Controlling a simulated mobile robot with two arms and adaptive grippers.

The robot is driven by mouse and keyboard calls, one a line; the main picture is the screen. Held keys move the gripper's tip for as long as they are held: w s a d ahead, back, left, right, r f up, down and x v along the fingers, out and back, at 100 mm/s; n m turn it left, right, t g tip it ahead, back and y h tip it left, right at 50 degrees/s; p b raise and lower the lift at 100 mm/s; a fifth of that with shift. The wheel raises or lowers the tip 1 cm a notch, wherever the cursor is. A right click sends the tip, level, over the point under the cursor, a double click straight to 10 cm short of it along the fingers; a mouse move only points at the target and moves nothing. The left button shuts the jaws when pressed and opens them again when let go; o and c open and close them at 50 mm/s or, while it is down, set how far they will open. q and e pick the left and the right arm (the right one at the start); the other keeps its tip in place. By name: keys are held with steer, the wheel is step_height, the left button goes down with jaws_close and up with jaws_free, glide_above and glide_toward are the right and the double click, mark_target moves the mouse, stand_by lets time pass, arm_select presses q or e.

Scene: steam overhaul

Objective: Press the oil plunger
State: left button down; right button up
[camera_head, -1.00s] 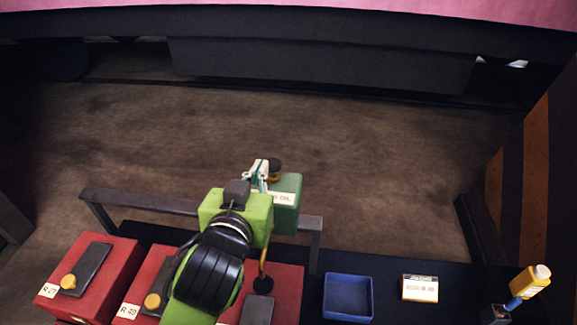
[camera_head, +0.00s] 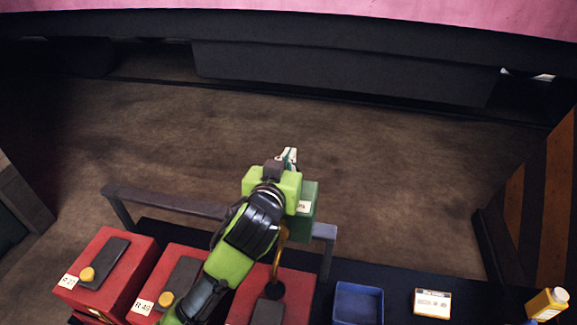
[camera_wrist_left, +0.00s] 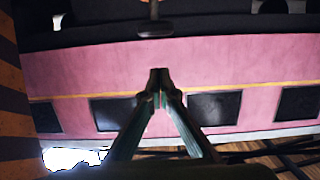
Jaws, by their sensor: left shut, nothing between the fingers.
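The green oil box (camera_head: 309,204) stands at the back edge of the bench in the head view, its white label partly covered. My left gripper (camera_head: 289,155) is above and at the left of this box, pointing away from me. In the left wrist view the left gripper's fingers (camera_wrist_left: 159,80) meet at the tips, with nothing between them. The plunger on the oil box does not show in the head view; my left gripper covers its place. I cannot tell whether the fingers touch it. My right gripper is out of view.
Red boxes (camera_head: 121,262) with black levers and yellow knobs stand at the front left. A grey rail (camera_head: 165,203) runs along the bench's back. A blue tray (camera_head: 358,303), a small label card (camera_head: 432,303) and a yellow bottle (camera_head: 547,304) are at the right. A pink carriage (camera_wrist_left: 240,65) stands beyond.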

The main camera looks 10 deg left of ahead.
arm_select(q)
steer(key=shift+s+f, duration=0.2)
steer(key=shift+f, duration=1.65)
steer(key=shift+d+f, duration=0.1)
step_height(320, 180, down, 3)
steer(key=shift+b, duration=0.8)
